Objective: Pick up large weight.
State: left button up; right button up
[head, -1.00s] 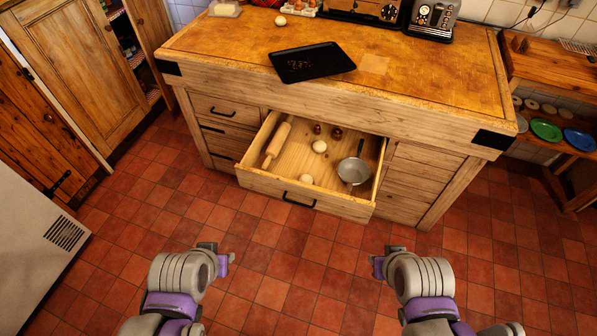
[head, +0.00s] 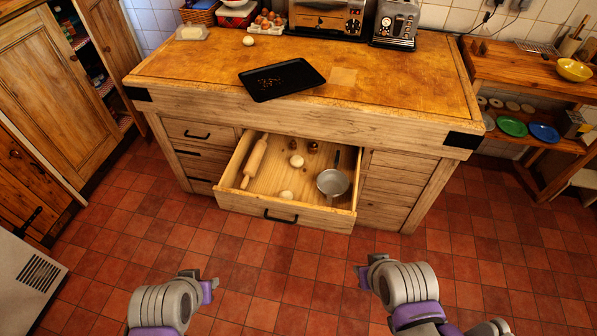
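Two small dark brown knobbed objects, which look like weights, stand at the back of the open drawer (head: 289,211). One is the left weight (head: 278,143) and the other is the right weight (head: 313,147). They are too small in view to tell surely which is larger. My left gripper (head: 211,289) is low in the head view, in front of the drawer and apart from it. My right gripper (head: 362,277) is in front of the drawer to the right. Both grippers touch nothing. Their finger gaps do not show clearly.
The drawer also holds a rolling pin (head: 255,162), a saucepan (head: 333,183) and two pale round objects (head: 296,160). A black tray (head: 281,79) lies on the wooden counter (head: 190,62) above. Cupboards (head: 40,80) stand left. The tiled floor before the drawer is clear.

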aim_at(313, 147)
jog(key=i+j+u, duration=0.1)
jog(key=i+u, duration=0.35)
jog(key=i, duration=0.45)
